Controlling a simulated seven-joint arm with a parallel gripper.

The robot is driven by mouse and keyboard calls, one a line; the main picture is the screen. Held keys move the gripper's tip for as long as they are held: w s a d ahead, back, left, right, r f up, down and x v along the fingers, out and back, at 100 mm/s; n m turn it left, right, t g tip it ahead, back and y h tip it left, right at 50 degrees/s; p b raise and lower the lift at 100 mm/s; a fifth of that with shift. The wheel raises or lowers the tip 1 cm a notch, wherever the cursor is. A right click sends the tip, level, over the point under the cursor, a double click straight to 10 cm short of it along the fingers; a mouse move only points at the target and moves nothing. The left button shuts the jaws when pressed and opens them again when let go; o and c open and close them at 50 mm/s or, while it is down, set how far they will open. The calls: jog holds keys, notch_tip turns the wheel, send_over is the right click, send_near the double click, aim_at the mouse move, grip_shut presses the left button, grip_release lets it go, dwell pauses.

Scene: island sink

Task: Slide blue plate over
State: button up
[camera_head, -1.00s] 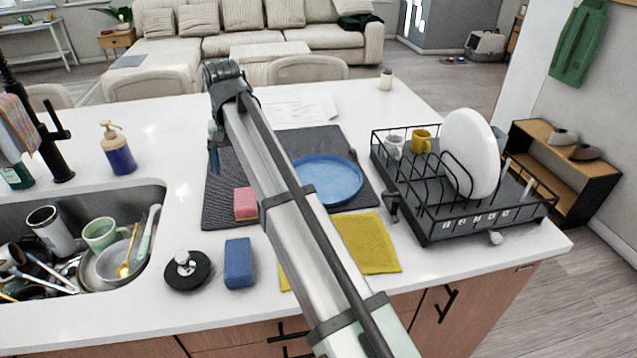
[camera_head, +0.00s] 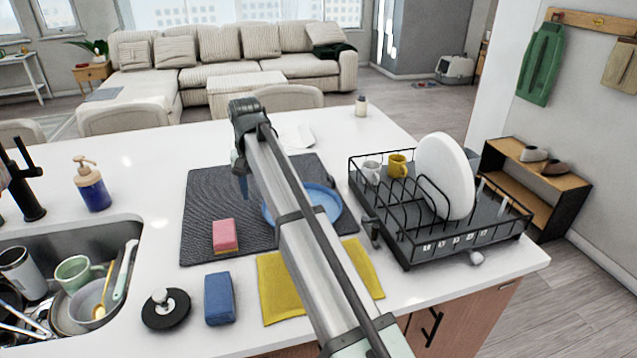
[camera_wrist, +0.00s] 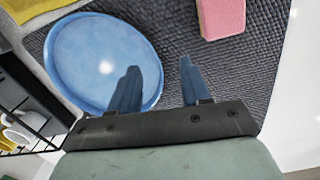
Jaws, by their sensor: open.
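The blue plate (camera_head: 327,203) lies on a dark grey textured mat (camera_head: 205,205) on the white counter. My arm passes in front of the plate in the head view and hides part of it. In the wrist view the plate (camera_wrist: 100,55) is at the upper left, flat on the mat. My gripper (camera_wrist: 155,82) is open and empty. One finger overlaps the plate's edge in that view, and the other is over the bare mat. I cannot tell whether a finger touches the plate. In the head view my gripper (camera_head: 241,180) is above the mat, left of the plate.
A pink sponge (camera_head: 225,236) lies on the mat's near part. A blue sponge (camera_head: 219,298), a black sink stopper (camera_head: 166,309) and a yellow cloth (camera_head: 283,290) lie in front. The dish rack (camera_head: 440,225) stands to the right, the filled sink (camera_head: 60,240) to the left.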

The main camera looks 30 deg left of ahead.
jog(key=shift+m+h, duration=0.4)
jog(key=w+f, duration=0.1)
jog(key=w, duration=0.3)
jog(key=w+f, duration=0.2)
jog(key=w, duration=0.3)
jog(key=w+f, duration=0.1)
jog(key=w, duration=0.4)
jog(key=shift+a+f, duration=0.2)
jog(key=shift+a, duration=0.15)
jog(key=c, duration=0.6)
jog(key=shift+n, duration=0.8)
jog(key=w, duration=0.1)
jog(key=w+a+f, duration=0.1)
jog(key=w, duration=0.2)
jog(key=shift+a+f, duration=0.15)
jog(key=shift+a, duration=0.05)
grip_shut()
jog(key=w+a+n, duration=0.2)
jog(key=n, duration=0.1)
jog(key=shift+w+h, duration=0.4)
jog(key=n, duration=0.3)
jog(key=shift+w+a, duration=0.1)
jog(key=shift+w, duration=0.15)
jog(key=n, duration=0.3)
jog(key=shift+n, duration=0.3)
